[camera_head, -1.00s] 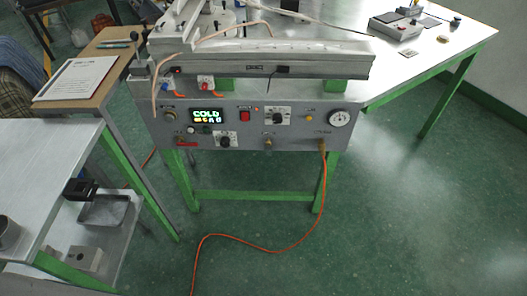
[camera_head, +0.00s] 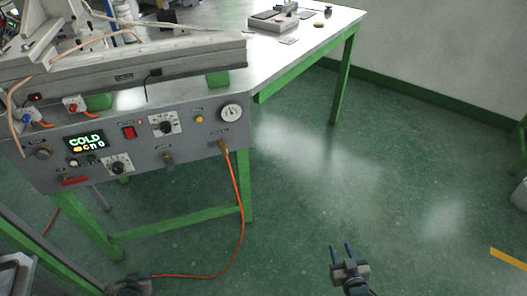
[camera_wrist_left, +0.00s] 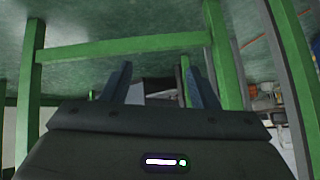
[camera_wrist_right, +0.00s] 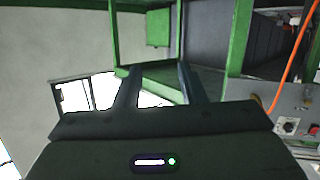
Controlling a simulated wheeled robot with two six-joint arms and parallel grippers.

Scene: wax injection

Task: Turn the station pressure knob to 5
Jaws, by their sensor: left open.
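The grey station panel (camera_head: 200,141) hangs on a green frame, left of centre in the head view. It carries two black knobs on white dial plates: an upper knob (camera_head: 165,124) and a lower knob (camera_head: 118,166). A round gauge (camera_head: 231,113) sits at the upper right. The labels and dial numbers are too small to read, so I cannot tell which knob is pressure. My right gripper (camera_head: 343,254) is open and empty, right of and below the panel. My left gripper (camera_head: 131,284) is at the bottom edge, below the panel; its fingers show apart in the left wrist view (camera_wrist_left: 158,84).
An orange hose (camera_head: 240,200) runs from the panel to the floor. Green table legs (camera_head: 247,190) stand below the panel. The lit display (camera_head: 86,142) reads COLD on its top line. A red switch (camera_head: 129,132) sits beside it. The green floor (camera_head: 340,190) to the right is open.

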